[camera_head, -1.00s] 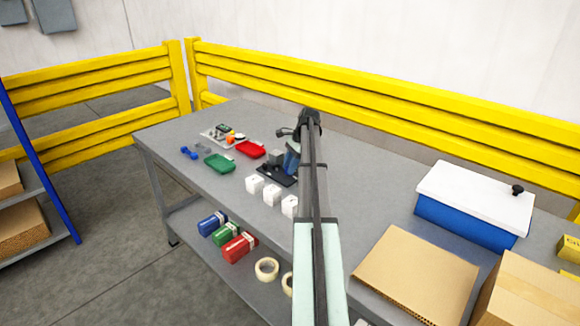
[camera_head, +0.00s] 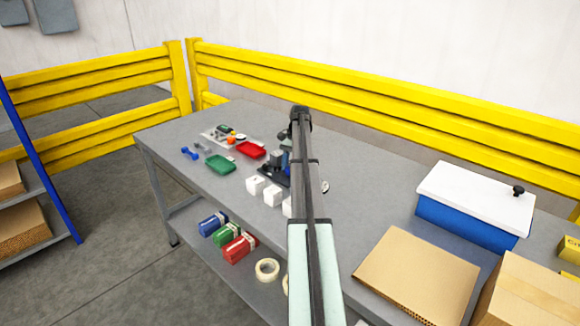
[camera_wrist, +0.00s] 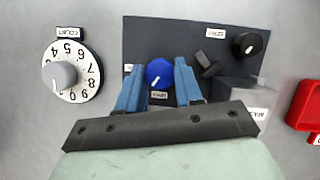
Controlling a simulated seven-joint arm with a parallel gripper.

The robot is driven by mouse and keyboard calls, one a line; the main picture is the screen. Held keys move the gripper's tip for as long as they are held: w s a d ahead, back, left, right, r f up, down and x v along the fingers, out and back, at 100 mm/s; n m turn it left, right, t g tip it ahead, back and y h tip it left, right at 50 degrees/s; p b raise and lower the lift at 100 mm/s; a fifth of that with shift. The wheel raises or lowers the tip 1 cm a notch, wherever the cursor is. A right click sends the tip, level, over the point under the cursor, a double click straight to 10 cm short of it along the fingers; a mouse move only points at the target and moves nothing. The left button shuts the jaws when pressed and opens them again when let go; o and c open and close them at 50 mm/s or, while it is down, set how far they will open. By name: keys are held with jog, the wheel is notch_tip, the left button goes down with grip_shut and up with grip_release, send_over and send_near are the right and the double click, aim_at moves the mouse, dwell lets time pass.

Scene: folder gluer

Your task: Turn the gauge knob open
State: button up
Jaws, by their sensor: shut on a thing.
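In the wrist view a round blue knob (camera_wrist: 159,72) with a white pointer line sits on a dark panel (camera_wrist: 185,28). My gripper (camera_wrist: 160,74) has its two blue fingers on either side of this knob, shut on it. The pointer slants toward the lower left of the picture. A small label lies just below the knob, too small to read, so I cannot confirm which control it names. In the head view my arm hides most of the panel and the knob.
The head view shows red (camera_head: 251,150) and green trays (camera_head: 220,164) and white cubes (camera_head: 273,195).

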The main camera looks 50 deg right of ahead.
dwell(0.4)
jog(key=o, duration=1)
jog(key=shift+w+d+r, duration=0.1)
jog(key=shift+d+r, duration=0.15)
jog(key=shift+r, duration=0.3)
jog(key=w+d, duration=0.1)
jog(key=d, duration=0.2)
jog(key=w+d, duration=0.1)
jog(key=d, duration=0.3)
jog(key=w+d, duration=0.1)
jog(key=d, duration=0.3)
jog(key=shift+w+d, duration=0.1)
jog(key=shift+d, duration=0.15)
